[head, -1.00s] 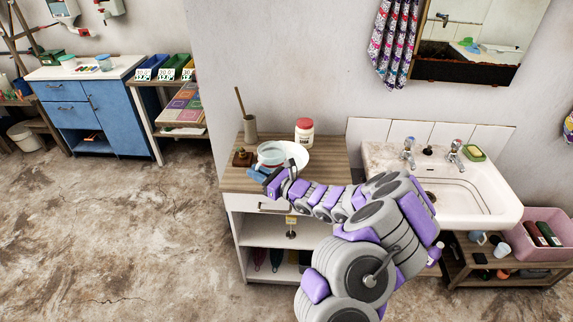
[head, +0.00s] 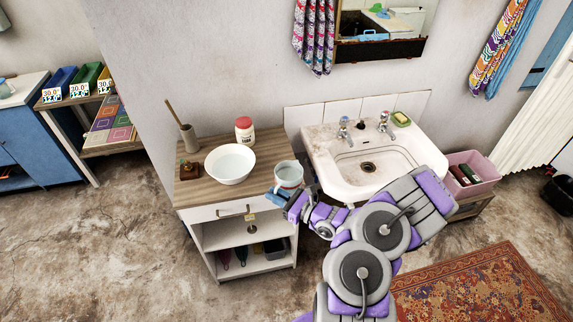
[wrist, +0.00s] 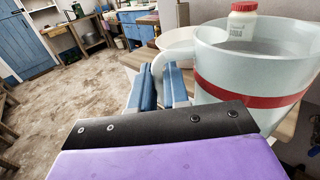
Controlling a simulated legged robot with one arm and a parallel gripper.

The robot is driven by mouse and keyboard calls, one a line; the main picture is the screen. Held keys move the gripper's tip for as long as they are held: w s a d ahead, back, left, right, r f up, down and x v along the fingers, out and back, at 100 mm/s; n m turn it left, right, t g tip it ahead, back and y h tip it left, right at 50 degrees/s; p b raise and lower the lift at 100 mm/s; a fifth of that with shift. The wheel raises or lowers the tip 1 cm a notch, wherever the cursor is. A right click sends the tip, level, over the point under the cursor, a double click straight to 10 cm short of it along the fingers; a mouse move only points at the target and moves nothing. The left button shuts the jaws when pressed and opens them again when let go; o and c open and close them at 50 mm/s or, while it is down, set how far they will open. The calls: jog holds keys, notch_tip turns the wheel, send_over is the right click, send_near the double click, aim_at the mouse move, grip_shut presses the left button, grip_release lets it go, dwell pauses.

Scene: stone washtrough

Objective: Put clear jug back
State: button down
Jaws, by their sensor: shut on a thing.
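The clear jug (head: 289,173) has a red band around it, which shows in the wrist view (wrist: 245,85). My gripper (head: 281,192) is shut on its handle; in the wrist view the blue fingers (wrist: 160,88) stand on either side of the handle. The jug looks upright, held at the right edge of the wood-topped cabinet (head: 215,201), close to the sink. I cannot tell how high it is above the top. The jug's lower part is partly hidden by my gripper.
A white bowl (head: 230,178) sits on the cabinet, with a red-lidded white jar (head: 244,131), a holder with a wooden stick (head: 188,138) and a small brown block (head: 189,171). The sink (head: 345,180) is at right. A pink crate (head: 482,188) stands beyond it.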

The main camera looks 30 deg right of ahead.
jog(key=w+d+b, duration=0.1)
jog(key=w, duration=0.4)
jog(key=w+d+f+b, duration=0.1)
jog(key=w, duration=0.4)
jog(key=w+d+b, duration=0.1)
jog(key=w, duration=0.4)
jog(key=shift+w+d+f, duration=0.1)
jog(key=shift+f, duration=0.15)
notch_tip(320, 180, down, 4)
jog(key=shift+w+r+b, duration=0.1)
jog(key=shift+r+b, duration=0.05)
jog(key=shift+b, duration=0.55)
jog(key=shift+r, duration=0.1)
jog(key=c, duration=1.1)
grip_release()
